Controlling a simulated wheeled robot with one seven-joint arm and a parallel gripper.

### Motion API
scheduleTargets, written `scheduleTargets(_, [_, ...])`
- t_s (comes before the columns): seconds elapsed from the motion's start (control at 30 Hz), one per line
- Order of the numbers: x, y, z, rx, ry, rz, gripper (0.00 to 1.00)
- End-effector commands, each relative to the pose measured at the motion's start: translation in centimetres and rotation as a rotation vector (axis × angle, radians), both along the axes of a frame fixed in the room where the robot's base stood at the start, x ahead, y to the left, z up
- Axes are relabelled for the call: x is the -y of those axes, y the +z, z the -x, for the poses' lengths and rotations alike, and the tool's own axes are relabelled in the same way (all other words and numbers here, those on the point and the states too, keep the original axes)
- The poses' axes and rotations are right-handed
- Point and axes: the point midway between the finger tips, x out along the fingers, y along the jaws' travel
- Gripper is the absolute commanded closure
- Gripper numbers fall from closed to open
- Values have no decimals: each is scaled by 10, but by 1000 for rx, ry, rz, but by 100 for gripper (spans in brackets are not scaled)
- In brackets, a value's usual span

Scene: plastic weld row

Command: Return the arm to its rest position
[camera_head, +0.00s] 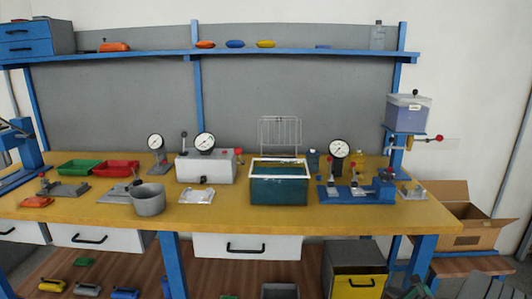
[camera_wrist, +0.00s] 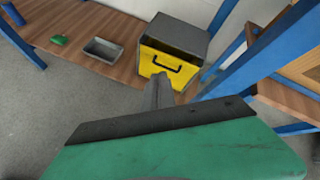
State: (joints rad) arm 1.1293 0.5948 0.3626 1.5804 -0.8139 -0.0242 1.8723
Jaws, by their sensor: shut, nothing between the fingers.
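In the wrist view, my gripper (camera_wrist: 161,80) shows as grey fingers closed together beyond a dark plate and a green body. It is empty and points down toward a grey cabinet with a yellow drawer front (camera_wrist: 158,65) under the bench. In the head view, a small dark and green part at the bottom right edge may be my arm, but its details cannot be made out. My arm is clear of the yellow bench top (camera_head: 340,218) in the head view.
The bench holds a teal tank (camera_head: 279,190), a grey pot (camera_head: 148,200), gauges and a blue fixture (camera_head: 362,192). The yellow-fronted cabinet (camera_head: 357,284) stands below. A blue bench leg (camera_wrist: 262,52) is near my gripper in the wrist view. A cardboard box (camera_head: 470,228) is at right.

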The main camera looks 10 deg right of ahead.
Motion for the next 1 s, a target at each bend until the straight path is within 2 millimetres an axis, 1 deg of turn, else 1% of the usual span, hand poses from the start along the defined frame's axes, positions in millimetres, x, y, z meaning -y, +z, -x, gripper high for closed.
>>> scheduleTargets(0.03, [-17,25,-10,-27,69,58,100])
scheduleTargets(0.07, [-28,34,-15,-46,115,97,100])
scheduleTargets(0.17, [-72,72,-30,-116,293,246,100])
scheduleTargets(0.2, [-94,91,-35,-147,383,320,100])
scheduleTargets(0.27, [-131,124,-39,-195,538,447,100])
scheduleTargets(0.3, [-160,147,-38,-227,655,540,100])
scheduleTargets(0.33, [-181,165,-36,-250,746,612,100])
scheduleTargets(0.37, [-202,181,-32,-271,839,684,100])
scheduleTargets(0.4, [-230,203,-25,-296,961,778,100])
scheduleTargets(0.47, [-269,237,-9,-324,1148,920,100])
scheduleTargets(0.5, [-294,258,6,-337,1275,1013,100])
scheduleTargets(0.57, [-329,290,31,-348,1468,1152,100])
scheduleTargets(0.6, [-349,310,51,-350,1597,1242,100])
scheduleTargets(0.63, [-363,323,67,-347,1693,1305,100])
scheduleTargets(0.67, [-375,335,83,-342,1783,1363,100])
scheduleTargets(0.7, [-388,348,103,-333,1895,1433,100])
scheduleTargets(0.8, [-407,367,144,-301,2111,1555,100])
scheduleTargets(0.9, [-413,370,163,-279,2216,1608,100])
scheduleTargets(1.0, [-413,367,167,-275,2239,1616,100])
